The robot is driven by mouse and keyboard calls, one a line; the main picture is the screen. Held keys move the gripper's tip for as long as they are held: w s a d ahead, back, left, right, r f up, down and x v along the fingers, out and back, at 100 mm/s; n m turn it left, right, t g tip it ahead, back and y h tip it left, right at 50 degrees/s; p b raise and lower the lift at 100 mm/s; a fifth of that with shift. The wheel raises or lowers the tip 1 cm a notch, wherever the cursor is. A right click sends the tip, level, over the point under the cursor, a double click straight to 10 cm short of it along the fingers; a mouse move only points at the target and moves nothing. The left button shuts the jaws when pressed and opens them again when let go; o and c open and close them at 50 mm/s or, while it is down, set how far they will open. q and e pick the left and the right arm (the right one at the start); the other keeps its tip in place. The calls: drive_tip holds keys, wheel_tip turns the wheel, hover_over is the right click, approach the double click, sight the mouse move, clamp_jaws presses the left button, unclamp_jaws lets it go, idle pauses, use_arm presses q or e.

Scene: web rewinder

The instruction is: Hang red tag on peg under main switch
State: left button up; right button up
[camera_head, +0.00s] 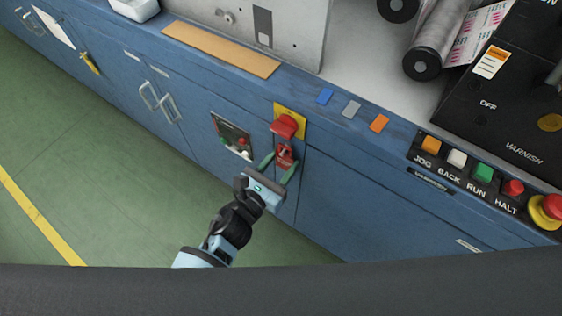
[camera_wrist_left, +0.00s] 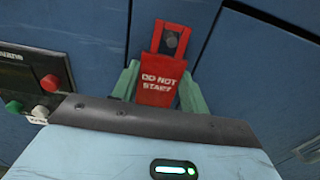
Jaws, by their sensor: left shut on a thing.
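The red tag (camera_head: 284,157) is at the blue cabinet front, just below the red main switch (camera_head: 284,126) on its yellow plate (camera_head: 291,113). In the left wrist view the tag (camera_wrist_left: 160,80) reads "DO NOT START", and a dark peg (camera_wrist_left: 171,39) shows at the hole in its top. I cannot tell whether the peg passes fully through the hole. My left gripper (camera_head: 279,168) is shut on the tag's lower part, with its green fingers on both sides; the fingers also show in the left wrist view (camera_wrist_left: 158,88). My right gripper is not in view.
A small panel (camera_head: 232,137) with buttons is left of the tag on the cabinet. A row of buttons (camera_head: 480,172) and a red stop knob sit at the right. Blue, grey and orange pieces lie on the ledge (camera_head: 352,108). Green floor (camera_head: 90,170) is free at left.

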use_arm(q)
drive_tip(key=o, duration=1)
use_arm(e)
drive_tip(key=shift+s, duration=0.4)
use_arm(q)
drive_tip(key=shift+o, duration=0.2)
drive_tip(key=shift+s, duration=0.1)
drive_tip(key=v, duration=0.7)
drive_tip(key=shift+s+a, duration=0.25)
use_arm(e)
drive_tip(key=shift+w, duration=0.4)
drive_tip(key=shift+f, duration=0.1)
